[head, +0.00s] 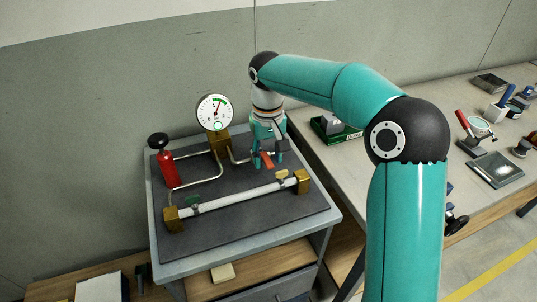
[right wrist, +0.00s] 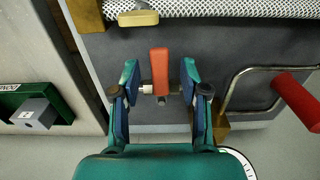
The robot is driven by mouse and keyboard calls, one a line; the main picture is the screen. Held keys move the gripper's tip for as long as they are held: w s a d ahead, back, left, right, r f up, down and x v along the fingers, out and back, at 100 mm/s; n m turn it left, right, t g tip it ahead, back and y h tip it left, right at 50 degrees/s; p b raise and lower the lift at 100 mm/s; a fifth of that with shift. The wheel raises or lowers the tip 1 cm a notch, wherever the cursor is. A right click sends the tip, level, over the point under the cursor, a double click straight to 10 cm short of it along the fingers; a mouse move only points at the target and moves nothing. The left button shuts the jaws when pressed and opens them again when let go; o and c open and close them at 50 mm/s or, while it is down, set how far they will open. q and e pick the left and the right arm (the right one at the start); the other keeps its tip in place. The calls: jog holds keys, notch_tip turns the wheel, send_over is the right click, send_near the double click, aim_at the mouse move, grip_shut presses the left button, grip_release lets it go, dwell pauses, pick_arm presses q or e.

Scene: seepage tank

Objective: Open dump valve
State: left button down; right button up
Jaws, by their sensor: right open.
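An orange-red valve lever (head: 266,160) is on the brass and pipe fitting at the back right of the dark bench top; I see no label on it. In the right wrist view the lever (right wrist: 160,70) stands between the two fingers of my right gripper (right wrist: 160,86). The gripper is open, with a gap visible on each side of the lever. In the head view my right gripper (head: 268,152) points down at the lever and partly hides the fitting. My left gripper is not in view.
A white braided tube (head: 240,197) runs between brass blocks, with green (head: 193,199) and yellow (head: 282,174) levers. A dial gauge (head: 213,111) and a red cylinder (head: 167,170) with black knob stand at the back left. A cluttered side table (head: 345,160) is at right.

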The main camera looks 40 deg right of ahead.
grip_shut()
